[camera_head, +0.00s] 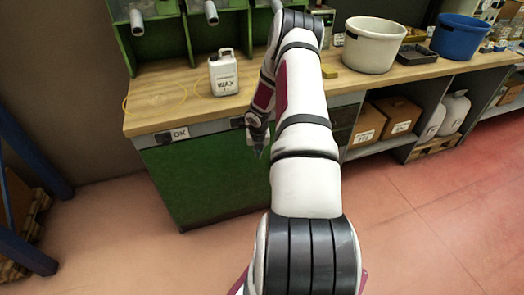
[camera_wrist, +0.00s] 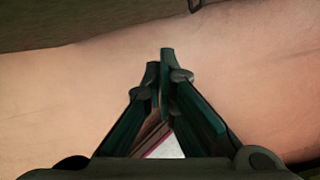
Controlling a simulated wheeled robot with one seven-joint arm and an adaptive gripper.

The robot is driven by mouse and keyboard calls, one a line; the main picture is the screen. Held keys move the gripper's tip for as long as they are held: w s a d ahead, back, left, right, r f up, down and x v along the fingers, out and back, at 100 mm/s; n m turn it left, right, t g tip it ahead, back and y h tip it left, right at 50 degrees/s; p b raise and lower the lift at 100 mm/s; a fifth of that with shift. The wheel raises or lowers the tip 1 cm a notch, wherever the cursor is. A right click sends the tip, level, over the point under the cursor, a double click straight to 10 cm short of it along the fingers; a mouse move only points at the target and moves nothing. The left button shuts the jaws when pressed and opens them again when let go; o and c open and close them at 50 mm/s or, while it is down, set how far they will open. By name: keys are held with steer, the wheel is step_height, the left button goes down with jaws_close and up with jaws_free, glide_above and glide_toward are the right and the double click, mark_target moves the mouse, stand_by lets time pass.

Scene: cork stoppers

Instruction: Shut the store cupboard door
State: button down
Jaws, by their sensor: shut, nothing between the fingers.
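The store cupboard door (camera_head: 205,180) is a green panel under the left part of the wooden bench in the head view. It looks close to the line of the bench front. Its right edge is behind my arm, so I cannot tell whether it is fully closed. My gripper (camera_head: 258,153) points down in front of the panel's upper right part, and I cannot tell whether it touches. In the wrist view my gripper (camera_wrist: 163,58) is shut and empty, with its fingertips together above the pinkish floor. A dark greenish surface (camera_wrist: 60,22) crosses the top left there.
The bench top (camera_head: 160,115) carries a white jug (camera_head: 223,74), a pale tub (camera_head: 370,48) and a blue tub (camera_head: 460,38). Cardboard boxes (camera_head: 367,125) stand on the open shelf to the right. A blue post (camera_head: 30,150) stands far left. The floor (camera_head: 420,225) in front is clear.

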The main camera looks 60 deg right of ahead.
steer(key=v, duration=1)
steer(key=shift+s+d+p, duration=0.15)
steer(key=shift+s+p, duration=0.25)
steer(key=shift+p, duration=0.05)
steer(key=a+r+m+h, duration=0.1)
steer(key=a+r+m, duration=0.65)
steer(key=r, duration=0.65)
steer(key=a+r+m+h, duration=0.1)
steer(key=a+r+m, duration=0.3)
steer(key=a+r, duration=0.8)
steer(key=s+a+r+m+t+y, duration=0.1)
steer(key=s+a+r+m+y, duration=0.1)
steer(key=s+a+r+m, duration=0.3)
steer(key=s+a+r+m+t+y, duration=0.1)
steer(key=s+a+r+m+y, duration=0.1)
steer(key=s+a+r+m, duration=0.4)
steer(key=s+a+m, duration=0.1)
steer(key=s+a, duration=0.2)
steer(key=a, duration=0.3)
steer(key=s+a+m, duration=0.2)
steer(key=s+a, duration=0.2)
steer(key=a, duration=0.2)
steer(key=shift+s+t, duration=0.15)
steer(key=shift+t, duration=0.15)
